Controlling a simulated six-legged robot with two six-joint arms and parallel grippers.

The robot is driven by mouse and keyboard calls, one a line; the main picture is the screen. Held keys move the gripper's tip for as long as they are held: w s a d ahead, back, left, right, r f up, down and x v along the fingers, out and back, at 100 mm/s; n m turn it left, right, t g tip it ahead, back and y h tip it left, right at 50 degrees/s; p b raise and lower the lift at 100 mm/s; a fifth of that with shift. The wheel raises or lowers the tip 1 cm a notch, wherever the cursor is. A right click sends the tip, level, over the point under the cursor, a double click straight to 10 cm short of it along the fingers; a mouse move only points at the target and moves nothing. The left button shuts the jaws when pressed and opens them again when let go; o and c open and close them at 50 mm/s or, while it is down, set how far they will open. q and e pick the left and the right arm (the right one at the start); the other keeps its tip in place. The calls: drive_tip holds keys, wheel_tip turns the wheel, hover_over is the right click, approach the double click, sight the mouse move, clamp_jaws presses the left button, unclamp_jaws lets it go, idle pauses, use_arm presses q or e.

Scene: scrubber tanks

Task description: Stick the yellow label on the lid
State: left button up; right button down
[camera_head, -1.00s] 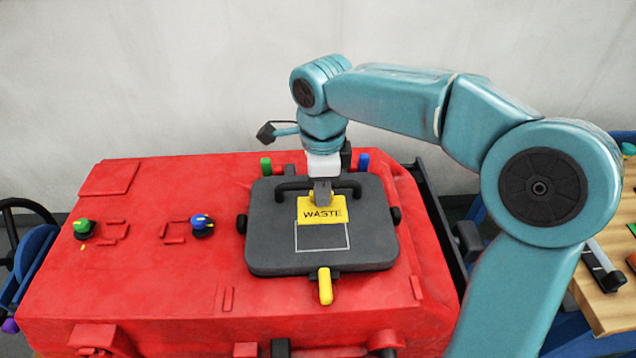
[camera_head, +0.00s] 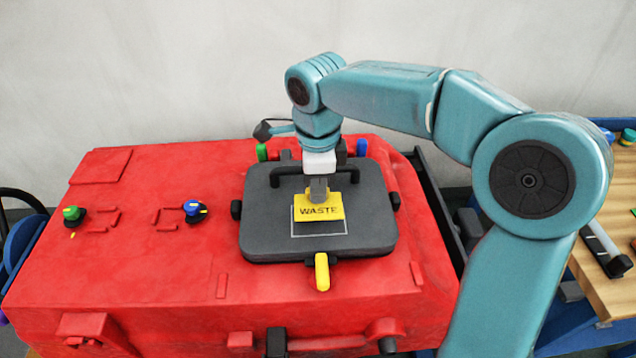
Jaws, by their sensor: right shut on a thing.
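The yellow label (camera_head: 319,211) reads "WASTE". My right gripper (camera_head: 319,194) is shut on its upper edge, over the middle of the lid. The lid (camera_head: 268,236) is dark grey with rounded corners and lies flat on the red tank. A thin white outlined rectangle (camera_head: 346,232) on the lid shows around the label's lower part; its upper part is hidden behind the label. I cannot tell whether the label touches the lid. A black handle (camera_head: 290,173) stands at the lid's back, behind the gripper. My left gripper is not in view.
The red tank (camera_head: 140,240) bears a green knob (camera_head: 73,214) and a blue knob (camera_head: 194,209) at left. Green (camera_head: 262,152), blue (camera_head: 362,148) and yellow (camera_head: 322,271) clamps surround the lid. A wooden table (camera_head: 600,290) with tools stands at right.

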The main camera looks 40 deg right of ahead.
drive_tip(key=shift+w+f, duration=0.1)
drive_tip(key=shift+f, duration=0.4)
drive_tip(key=shift+f, duration=0.1)
drive_tip(key=shift+f+b, duration=0.6)
drive_tip(key=shift+b, duration=0.05)
drive_tip(key=shift+f+b, duration=0.3)
drive_tip(key=shift+f, duration=0.15)
drive_tip(key=shift+f, duration=0.25)
idle(0.3)
drive_tip(key=shift+r, duration=0.15)
idle(0.4)
